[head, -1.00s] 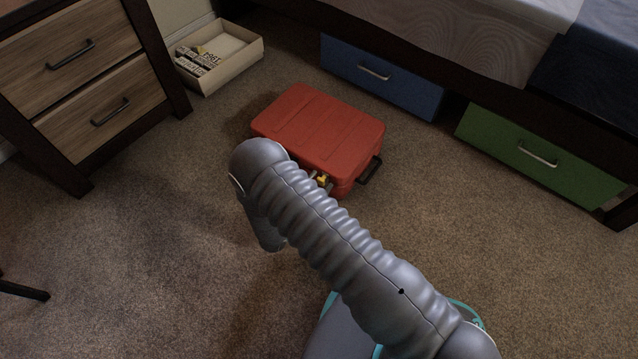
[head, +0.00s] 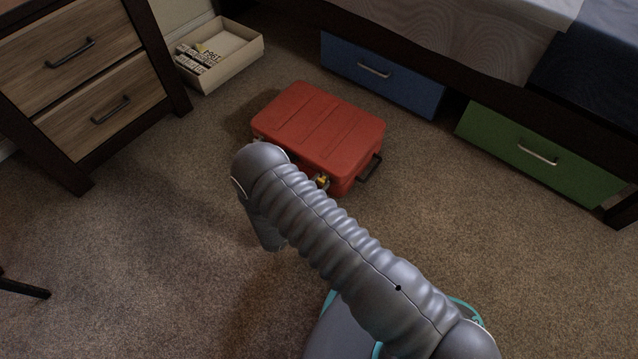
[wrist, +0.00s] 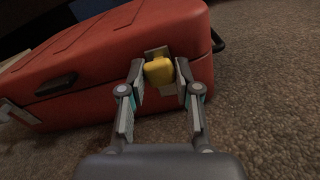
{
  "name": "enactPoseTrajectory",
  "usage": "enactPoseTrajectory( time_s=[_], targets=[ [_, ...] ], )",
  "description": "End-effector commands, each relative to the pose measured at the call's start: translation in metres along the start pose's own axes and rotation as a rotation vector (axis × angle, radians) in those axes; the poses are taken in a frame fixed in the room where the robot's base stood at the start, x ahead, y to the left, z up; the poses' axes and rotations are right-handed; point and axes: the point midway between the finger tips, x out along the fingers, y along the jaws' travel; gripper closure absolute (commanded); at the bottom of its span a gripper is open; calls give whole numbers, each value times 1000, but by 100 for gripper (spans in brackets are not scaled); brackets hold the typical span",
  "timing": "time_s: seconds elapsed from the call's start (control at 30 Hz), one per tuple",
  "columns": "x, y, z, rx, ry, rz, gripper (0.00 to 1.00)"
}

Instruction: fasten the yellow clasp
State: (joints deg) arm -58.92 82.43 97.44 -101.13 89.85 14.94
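The red suitcase (head: 325,125) lies flat on the carpet; it also fills the upper left of the wrist view (wrist: 90,60). The yellow clasp (wrist: 159,71) sits on a metal plate on its front side, across the lid seam. It also shows as a small yellow spot just past my arm in the head view (head: 322,181). My gripper (wrist: 160,74) is open, with one fingertip on either side of the clasp, very close to it. I cannot tell whether the fingertips touch it or whether the clasp is latched. My arm hides most of the gripper in the head view.
A dark handle (head: 369,170) is on the case's right side. A dark fitting (wrist: 55,85) is on its front. A wooden drawer unit (head: 95,90) and cream tray (head: 225,75) stand left and behind. Blue (head: 380,75) and green drawers (head: 540,155) are under the bed. Carpet around is clear.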

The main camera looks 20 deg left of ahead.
Motion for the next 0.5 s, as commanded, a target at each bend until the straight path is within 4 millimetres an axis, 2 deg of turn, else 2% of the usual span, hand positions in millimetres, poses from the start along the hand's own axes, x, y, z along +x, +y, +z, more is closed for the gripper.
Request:
enactPoseTrajectory(
  time_s=[0.03,0.07,0.1,0.37,0.5],
  targets=[
    [0,-2,-2,-2,2,-1,54],
    [0,-1,-2,-2,1,-1,46],
    [0,-1,-2,-2,1,-1,45],
    [-1,0,0,-1,-1,1,45],
    [-10,0,-1,-2,-1,3,45]
  ],
)
